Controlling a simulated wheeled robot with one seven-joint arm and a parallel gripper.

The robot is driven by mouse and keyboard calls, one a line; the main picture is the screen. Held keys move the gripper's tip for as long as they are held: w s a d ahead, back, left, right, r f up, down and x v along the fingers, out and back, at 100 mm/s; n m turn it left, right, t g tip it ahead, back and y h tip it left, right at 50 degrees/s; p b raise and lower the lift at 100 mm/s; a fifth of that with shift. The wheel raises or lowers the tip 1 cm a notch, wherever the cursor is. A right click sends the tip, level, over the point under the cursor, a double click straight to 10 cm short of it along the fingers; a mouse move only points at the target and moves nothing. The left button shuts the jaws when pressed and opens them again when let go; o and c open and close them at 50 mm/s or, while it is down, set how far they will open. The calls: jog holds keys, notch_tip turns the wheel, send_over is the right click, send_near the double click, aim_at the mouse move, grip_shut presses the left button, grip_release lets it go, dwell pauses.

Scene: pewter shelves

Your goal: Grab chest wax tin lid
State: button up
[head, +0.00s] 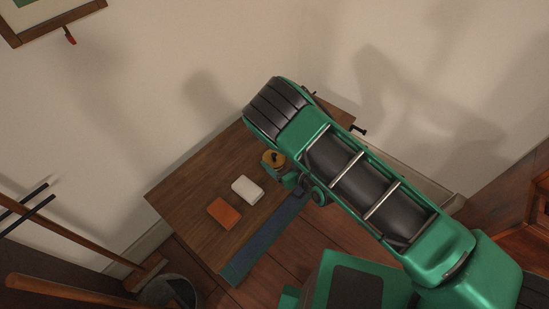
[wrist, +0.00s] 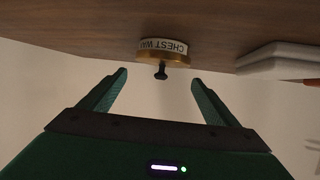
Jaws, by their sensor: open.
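The chest wax tin (wrist: 176,46) stands on the wooden table, its white label reading "CHEST WA" with the rest cut off. Its brass lid (wrist: 150,60) has a small dark knob (wrist: 160,72). The wrist view is upside down, with the table at the top. In the head view the yellowish lid (head: 273,157) shows beside my gripper (head: 291,180), partly hidden by my arm. My gripper (wrist: 158,78) is open and empty. Its fingertips are on either side of the knob in the picture; I cannot tell the exact depth gap.
A white block (head: 247,190) and an orange block (head: 224,213) lie near the tin on the table (head: 185,185). The white block also shows at the right in the wrist view (wrist: 275,60). The table's left part is clear. A bucket (head: 165,291) stands on the floor.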

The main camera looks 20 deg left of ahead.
aim_at(276, 157)
jog(key=shift+x, duration=1.95)
jog(key=shift+f, duration=0.15)
jog(key=shift+c, duration=0.2)
jog(key=shift+d, duration=0.1)
jog(key=c, duration=1)
jog(key=shift+o, duration=0.2)
jog(key=shift+s, duration=0.1)
